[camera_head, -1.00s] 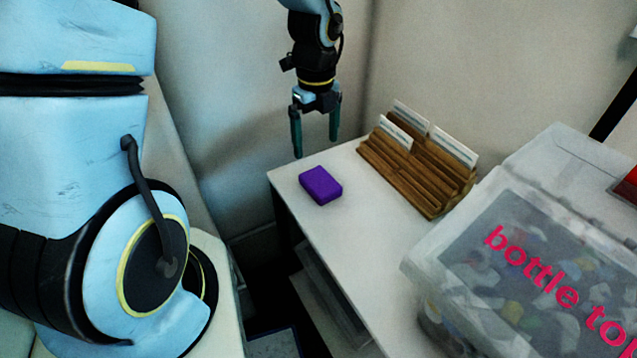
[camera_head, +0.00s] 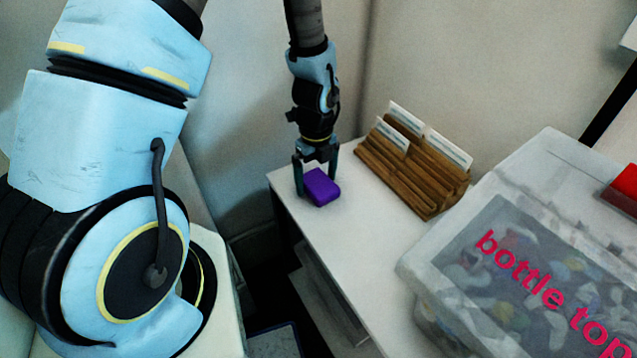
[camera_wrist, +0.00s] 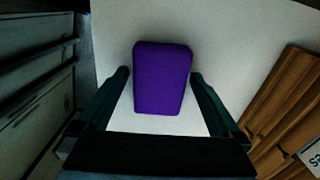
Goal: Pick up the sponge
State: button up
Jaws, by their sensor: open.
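The purple sponge (camera_head: 322,188) lies flat on the white table near its left edge. In the wrist view the sponge (camera_wrist: 163,80) lies between and a little beyond the two green fingers of my gripper (camera_wrist: 160,80), with a gap of white table on each side.
A wooden rack (camera_head: 412,170) with white cards stands right of the sponge; its edge also shows in the wrist view (camera_wrist: 285,105). A clear box (camera_head: 425,268) marked "bottle top" takes up the right front of the white table (camera_head: 350,240). The wall is close behind.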

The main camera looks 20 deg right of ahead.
jog(key=shift+f, duration=0.2)
jog(key=c, duration=1.2)
